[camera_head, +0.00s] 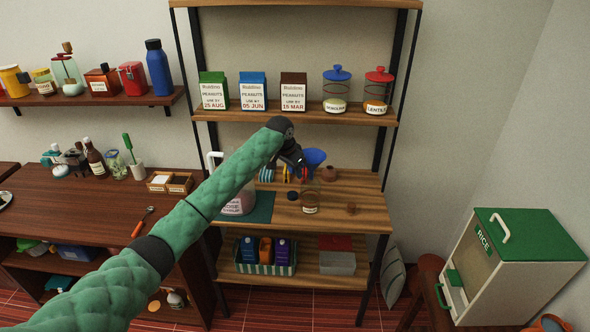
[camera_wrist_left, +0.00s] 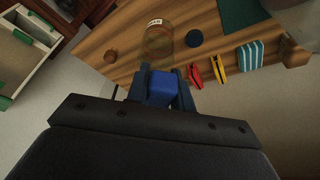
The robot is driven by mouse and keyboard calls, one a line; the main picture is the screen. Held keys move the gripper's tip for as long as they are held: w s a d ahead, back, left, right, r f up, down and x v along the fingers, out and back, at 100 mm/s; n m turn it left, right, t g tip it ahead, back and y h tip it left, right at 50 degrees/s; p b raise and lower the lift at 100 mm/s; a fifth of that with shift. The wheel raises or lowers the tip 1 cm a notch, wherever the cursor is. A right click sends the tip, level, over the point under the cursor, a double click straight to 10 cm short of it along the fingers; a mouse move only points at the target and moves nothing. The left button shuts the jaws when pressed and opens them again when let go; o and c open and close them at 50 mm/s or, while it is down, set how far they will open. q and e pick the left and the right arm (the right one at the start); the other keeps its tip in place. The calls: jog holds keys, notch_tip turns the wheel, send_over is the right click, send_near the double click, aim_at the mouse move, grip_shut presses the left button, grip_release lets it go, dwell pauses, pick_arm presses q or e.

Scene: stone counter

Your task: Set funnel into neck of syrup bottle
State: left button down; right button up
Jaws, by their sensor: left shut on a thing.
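My left gripper (camera_head: 303,166) is shut on the blue funnel (camera_head: 315,157) above the wooden shelf. In the left wrist view the funnel (camera_wrist_left: 162,89) shows as a blue piece between the fingers (camera_wrist_left: 161,96); the gripper hides part of it. A brownish glass bottle with a pale label (camera_head: 310,205), apparently the syrup bottle, stands on the shelf below the funnel. The bottle (camera_wrist_left: 158,42) also shows beyond the fingertips in the wrist view. The funnel is apart from it. My right gripper is not in view.
A dark round cap (camera_head: 292,196) lies left of the bottle and a small brown item (camera_head: 351,209) right of it. A large pink-filled jug (camera_head: 238,203) stands on a green mat (camera_head: 262,208). Colored clips (camera_wrist_left: 221,68) lie behind. The shelf's right end is clear.

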pick_arm(q)
jog(key=c, duration=1.1)
grip_release()
jog(key=shift+a+r+b, duration=0.15)
jog(key=shift+r+b, duration=0.3)
jog(key=shift+b+v, duration=0.7)
jog(key=shift+v, duration=0.45)
jog(key=b+v, duration=0.1)
jog(key=v, duration=0.3)
jog(key=shift+s+f+b, duration=0.1)
jog(key=shift+b, duration=0.2)
jog(key=shift+s+r, duration=0.1)
jog(key=shift+r, duration=0.3)
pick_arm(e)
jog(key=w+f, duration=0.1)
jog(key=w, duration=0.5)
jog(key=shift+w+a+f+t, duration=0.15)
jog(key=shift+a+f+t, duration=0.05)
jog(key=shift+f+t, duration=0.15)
